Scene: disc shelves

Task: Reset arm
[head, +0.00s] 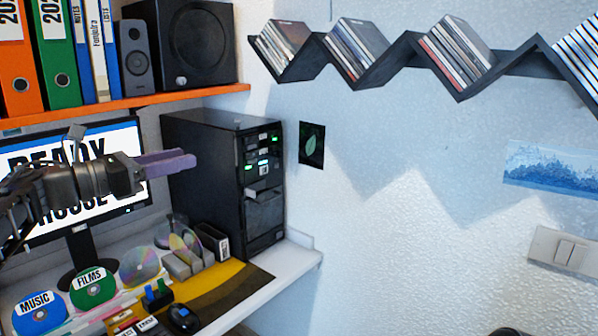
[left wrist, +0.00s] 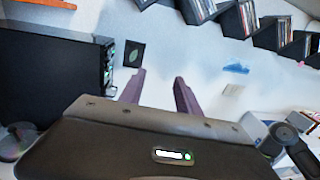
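My left gripper (head: 168,163) reaches in from the left in the head view, raised above the desk in front of the monitor. In the left wrist view its two purple fingers (left wrist: 159,92) stand apart with nothing between them. It touches no object that I can see. My right gripper does not show clearly in either view.
A black computer tower (head: 222,185) stands on the white desk (head: 296,262), right of the gripper. Labelled discs (head: 92,288) lie at the desk's front left. The orange shelf (head: 125,105) and zigzag disc shelf (head: 400,50) are above. Space before the right wall is free.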

